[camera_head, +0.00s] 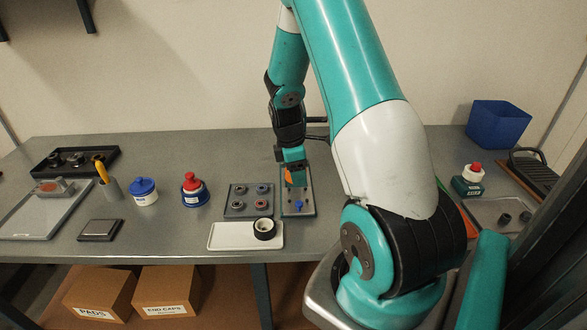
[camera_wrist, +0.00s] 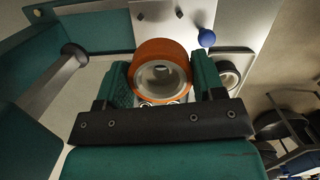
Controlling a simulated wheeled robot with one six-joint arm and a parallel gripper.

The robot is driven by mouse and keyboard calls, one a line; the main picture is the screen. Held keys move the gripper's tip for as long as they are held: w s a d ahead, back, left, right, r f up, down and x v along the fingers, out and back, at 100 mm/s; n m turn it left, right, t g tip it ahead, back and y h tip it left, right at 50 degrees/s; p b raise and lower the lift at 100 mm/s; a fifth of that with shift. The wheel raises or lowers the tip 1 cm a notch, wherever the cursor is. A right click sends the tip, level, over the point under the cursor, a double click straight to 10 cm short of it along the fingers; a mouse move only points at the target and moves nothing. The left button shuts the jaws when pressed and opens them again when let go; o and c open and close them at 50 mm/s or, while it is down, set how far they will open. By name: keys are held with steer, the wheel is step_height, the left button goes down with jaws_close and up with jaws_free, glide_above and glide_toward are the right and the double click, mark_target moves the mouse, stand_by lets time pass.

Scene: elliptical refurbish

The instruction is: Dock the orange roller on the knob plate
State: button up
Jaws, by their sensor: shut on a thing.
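The orange roller (camera_wrist: 160,47), with a pale hub, sits between the two green fingers of my gripper (camera_wrist: 162,76) in the wrist view. The fingers are shut on it. In the head view my gripper (camera_head: 294,172) is over the knob plate (camera_head: 307,190), and only a bit of orange roller (camera_head: 289,177) shows beside it. The grey knob plate (camera_wrist: 165,8) lies beyond the roller in the wrist view, with small dark pegs and a blue knob (camera_wrist: 207,38). The blue knob (camera_head: 299,205) is near the plate's front end. Whether the roller touches the plate is unclear.
Left of the knob plate is a plate with several round fittings (camera_head: 249,188). In front, a white tray (camera_head: 225,236) holds a black-rimmed roller (camera_head: 264,229). A red-topped bottle (camera_head: 192,183) stands further left. A blue bin (camera_head: 497,124) is at the back right.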

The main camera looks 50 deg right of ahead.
mark_target(300, 196)
steer(key=f+b, duration=0.2)
steer(key=f, duration=0.1)
steer(key=f+b, duration=0.2)
steer(key=shift+s+d, duration=0.2)
steer(key=shift+d, duration=0.05)
steer(key=shift+f+b, duration=0.35)
steer(key=shift+f, duration=0.5)
stand_by(1.4)
steer(key=o, duration=0.7)
steer(key=shift+r, duration=0.1)
steer(key=r+p, duration=0.6)
steer(key=r, duration=0.1)
steer(key=w+a+r+p, duration=0.1)
steer(key=r+p, duration=0.2)
steer(key=shift+w+a+r, duration=0.1)
steer(key=shift+r, duration=0.25)
